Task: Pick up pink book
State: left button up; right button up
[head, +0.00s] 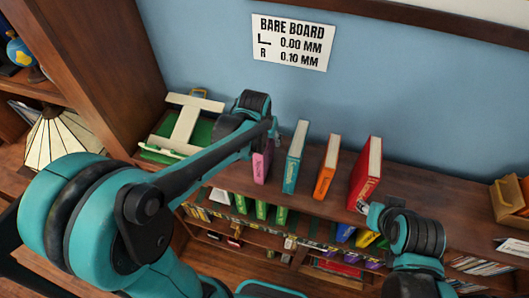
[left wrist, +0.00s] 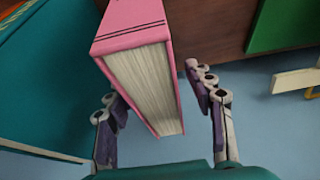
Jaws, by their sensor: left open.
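The pink book (head: 262,164) stands upright on the top shelf in the head view, at the left end of a spaced row of books. My left gripper (head: 272,132) is at its upper part, and my arm hides some of it. In the left wrist view the pink book (left wrist: 135,35) shows its cover edge and cream pages between the fingers of my open left gripper (left wrist: 155,95). One finger is on each side, and whether they touch it is unclear. My right gripper (head: 366,207) is low beside the red book; its fingers are too small to read.
A teal book (head: 295,157), an orange book (head: 327,167) and a red book (head: 366,173) stand to the right of the pink one. A green and white object (head: 182,125) lies to the left. A lamp (head: 62,137) stands farther left. Lower shelves hold several books.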

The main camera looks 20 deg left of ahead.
pick_arm(q)
jog(key=shift+f, duration=0.2)
dwell(0.3)
grip_shut()
jog(key=shift+r, duration=0.1)
